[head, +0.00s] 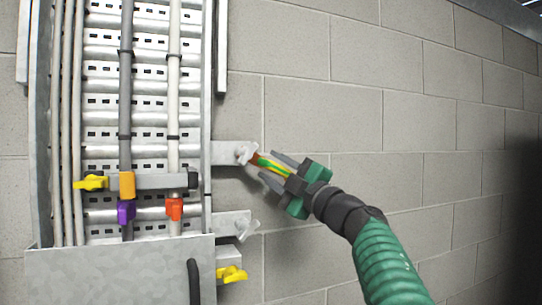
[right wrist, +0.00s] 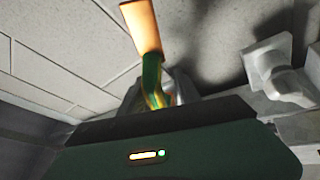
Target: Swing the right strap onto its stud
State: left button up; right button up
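The right strap, green and yellow (head: 271,165) with a copper-brown end, lies between the two grey fingers of my right gripper (head: 267,165). A similar stud (head: 243,227) is on the lower bracket. My left gripper is not in view.
A metal cable ladder (head: 100,149) with several grey cables stands at the left. A yellow wing knob (head: 232,274) is below the lower bracket. The block wall (head: 430,120) at the right is bare.

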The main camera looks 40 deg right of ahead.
jog(key=shift+w+r, duration=0.3)
jog(key=shift+s+a, duration=0.15)
grip_shut()
jog(key=shift+w+f, duration=0.1)
jog(key=shift+w, duration=0.1)
dwell(0.9)
